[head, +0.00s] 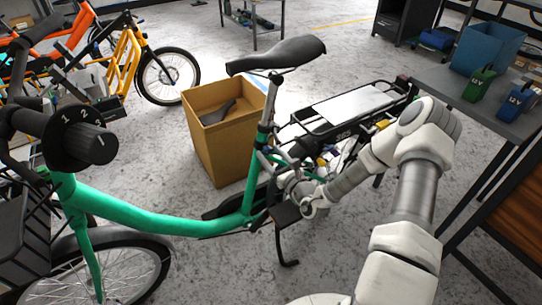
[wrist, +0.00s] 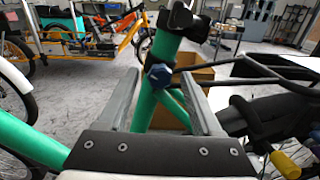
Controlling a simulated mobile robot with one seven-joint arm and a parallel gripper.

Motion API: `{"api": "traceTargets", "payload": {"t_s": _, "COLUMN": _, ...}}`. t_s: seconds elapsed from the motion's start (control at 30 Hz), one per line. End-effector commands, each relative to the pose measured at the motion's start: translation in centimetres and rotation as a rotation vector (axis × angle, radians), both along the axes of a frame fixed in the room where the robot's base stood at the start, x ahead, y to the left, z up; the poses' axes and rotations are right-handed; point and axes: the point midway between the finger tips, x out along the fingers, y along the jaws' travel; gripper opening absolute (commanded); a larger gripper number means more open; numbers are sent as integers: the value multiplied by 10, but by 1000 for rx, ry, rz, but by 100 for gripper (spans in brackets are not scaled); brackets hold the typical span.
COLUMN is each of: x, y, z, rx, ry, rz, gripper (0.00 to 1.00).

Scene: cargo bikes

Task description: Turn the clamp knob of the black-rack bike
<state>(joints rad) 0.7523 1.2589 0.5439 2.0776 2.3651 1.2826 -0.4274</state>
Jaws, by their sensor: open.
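The green bike (head: 150,218) stands in front of me with a black rear rack (head: 345,112). A blue clamp knob (wrist: 158,75) sits on its green seat tube in the wrist view, just below a black collar (wrist: 183,22). My gripper (wrist: 163,69) is open, with one grey finger on each side of the seat tube and knob in the picture. The knob shows between the fingers, and I cannot tell whether either finger touches it. In the head view my gripper (head: 284,178) is beside the seat tube, partly hidden by my wrist, and the knob is not clear there.
A cardboard box (head: 215,150) stands behind the bike. A black numbered dial (head: 90,145) is on the handlebar at left. A yellow-orange bike (head: 125,55) stands at the back left. A grey table (head: 440,85) with a blue bin (head: 487,48) is at right, near my arm.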

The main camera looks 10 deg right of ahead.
Motion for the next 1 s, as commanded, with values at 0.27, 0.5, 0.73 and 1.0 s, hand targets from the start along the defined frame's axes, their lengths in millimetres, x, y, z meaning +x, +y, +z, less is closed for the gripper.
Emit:
{"api": "traceTargets", "payload": {"t_s": 0.27, "x": 0, "y": 0, "z": 0, "rx": 0, "ry": 0, "rz": 0, "gripper": 48}}
{"api": "traceTargets", "payload": {"t_s": 0.5, "x": 0, "y": 0, "z": 0, "rx": 0, "ry": -1, "rz": 0, "gripper": 5}}
{"api": "traceTargets", "payload": {"t_s": 0.73, "x": -1, "y": 0, "z": 0, "rx": 2, "ry": 0, "rz": 0, "gripper": 0}}
{"api": "traceTargets", "payload": {"t_s": 1.0, "x": -1, "y": 0, "z": 3, "rx": 61, "ry": 20, "rz": 0, "gripper": 0}}
